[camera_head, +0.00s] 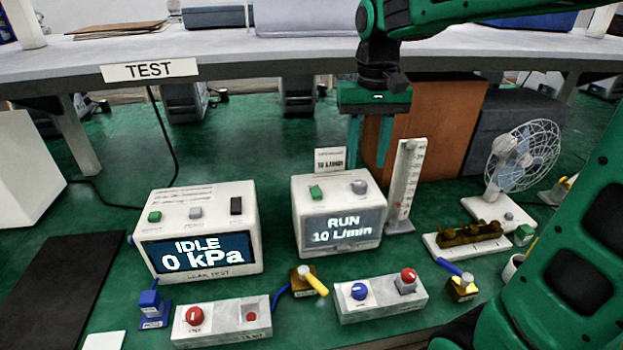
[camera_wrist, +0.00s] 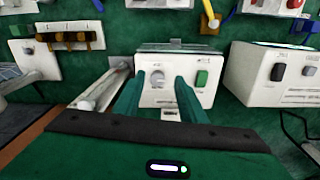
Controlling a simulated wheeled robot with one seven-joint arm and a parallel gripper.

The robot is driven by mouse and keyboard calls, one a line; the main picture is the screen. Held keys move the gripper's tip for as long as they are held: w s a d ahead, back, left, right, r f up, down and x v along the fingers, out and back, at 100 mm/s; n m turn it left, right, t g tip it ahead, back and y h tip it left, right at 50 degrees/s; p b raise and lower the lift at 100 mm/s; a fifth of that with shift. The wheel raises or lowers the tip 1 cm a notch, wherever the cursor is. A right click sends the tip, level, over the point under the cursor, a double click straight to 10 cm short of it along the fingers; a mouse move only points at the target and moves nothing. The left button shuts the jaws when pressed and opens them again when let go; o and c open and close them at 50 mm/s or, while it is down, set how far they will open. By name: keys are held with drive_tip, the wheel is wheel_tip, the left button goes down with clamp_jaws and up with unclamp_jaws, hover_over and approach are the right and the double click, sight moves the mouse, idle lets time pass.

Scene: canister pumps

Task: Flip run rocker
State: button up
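The white flow unit (camera_head: 338,250) stands mid-table, its dark screen reading "RUN" and "10 L/min". On its top are a green rocker (camera_head: 315,192) and a round grey knob (camera_head: 358,187). In the wrist view the same top shows the green rocker (camera_wrist: 201,78) right of the knob (camera_wrist: 157,80). My gripper (camera_head: 369,170) points down over the unit's back, its two green fingers apart with nothing between them. In the wrist view my gripper (camera_wrist: 158,88) has its fingertips in line with the knob; contact cannot be told. The rocker's exact tilt is too small to tell.
A white leak-test box (camera_head: 195,232) reading "IDLE 0 kPa" stands left, with its own green, grey and black controls. A graduated flow tube (camera_head: 405,185) stands close right of the unit; a fan (camera_head: 525,158) is farther right. Valve blocks (camera_head: 380,298) lie in front.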

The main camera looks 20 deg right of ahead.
drive_tip(key=n, duration=0.2)
approach(315, 188)
wheel_tip(315, 188, down, 8)
drive_tip(key=shift+d+r, duration=0.1)
drive_tip(key=shift+c, duration=0.4)
